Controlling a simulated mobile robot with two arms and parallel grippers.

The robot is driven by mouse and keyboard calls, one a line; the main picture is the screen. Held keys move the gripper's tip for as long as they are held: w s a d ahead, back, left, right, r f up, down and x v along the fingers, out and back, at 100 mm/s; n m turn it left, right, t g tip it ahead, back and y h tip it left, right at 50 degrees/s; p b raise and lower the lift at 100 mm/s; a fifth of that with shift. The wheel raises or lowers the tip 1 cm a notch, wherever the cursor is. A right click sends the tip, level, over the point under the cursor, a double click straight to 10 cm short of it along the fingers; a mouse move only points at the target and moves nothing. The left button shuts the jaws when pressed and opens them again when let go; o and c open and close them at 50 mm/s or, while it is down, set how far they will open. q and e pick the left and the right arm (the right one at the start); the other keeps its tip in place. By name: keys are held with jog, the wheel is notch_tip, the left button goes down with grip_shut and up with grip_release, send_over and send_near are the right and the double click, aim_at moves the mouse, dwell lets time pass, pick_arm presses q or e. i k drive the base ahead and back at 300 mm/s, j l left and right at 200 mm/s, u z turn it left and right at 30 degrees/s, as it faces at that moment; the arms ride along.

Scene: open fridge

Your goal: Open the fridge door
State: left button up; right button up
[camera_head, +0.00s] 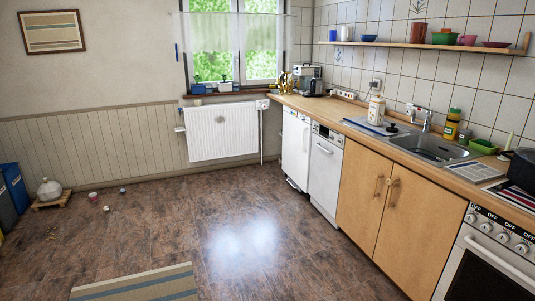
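A plain white appliance door (295,148), which looks like the fridge, stands under the far end of the wooden counter, near the radiator. It appears shut, and its front is seen at a steep angle. A dark gap or edge shows near its bottom. Beside it, nearer to me, is a white appliance (325,175) with a dark control panel and a handle across its upper front; it looks like a dishwasher and is shut. Neither of my grippers is in view.
Wooden cupboard doors (366,205) and an oven (485,270) line the right side. A white radiator (222,131) hangs below the window. A striped rug (140,288) lies in front. Small items, including a reddish cup (93,197), lie at left. The middle floor (220,225) is clear.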

aim_at(296, 134)
jog(key=i, duration=5)
